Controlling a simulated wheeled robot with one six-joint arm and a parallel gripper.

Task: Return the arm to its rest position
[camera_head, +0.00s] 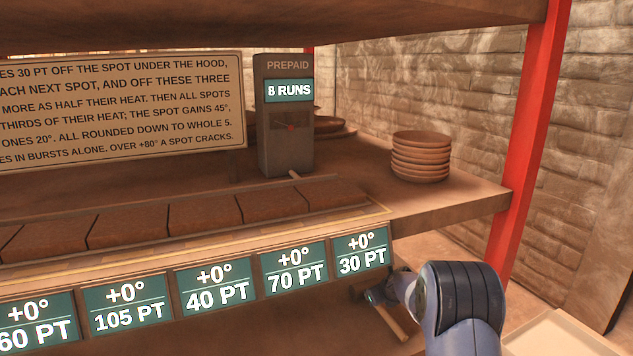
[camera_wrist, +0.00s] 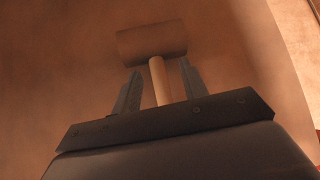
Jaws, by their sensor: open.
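My arm (camera_head: 462,300) reaches in at the lower right of the head view, below the front edge of the shelf, with its end near the 30 PT panel. In the wrist view my gripper (camera_wrist: 160,72) is open, with its two dark fingers apart. A mallet-like tool with a thick brown head (camera_wrist: 152,42) and a pale wooden handle shows between and beyond the fingers. The fingers stand clear of the handle on both sides. A wooden stick (camera_head: 391,322), perhaps the same handle, shows beside my arm's end in the head view.
A row of dark slabs lies on the shelf (camera_head: 440,207) above several lit panels (camera_head: 361,252) reading +0°. A grey PREPAID box (camera_head: 285,145) shows 8 RUNS. Stacked brown plates (camera_head: 420,157) stand at right. A red post (camera_head: 525,140) rises close behind my arm.

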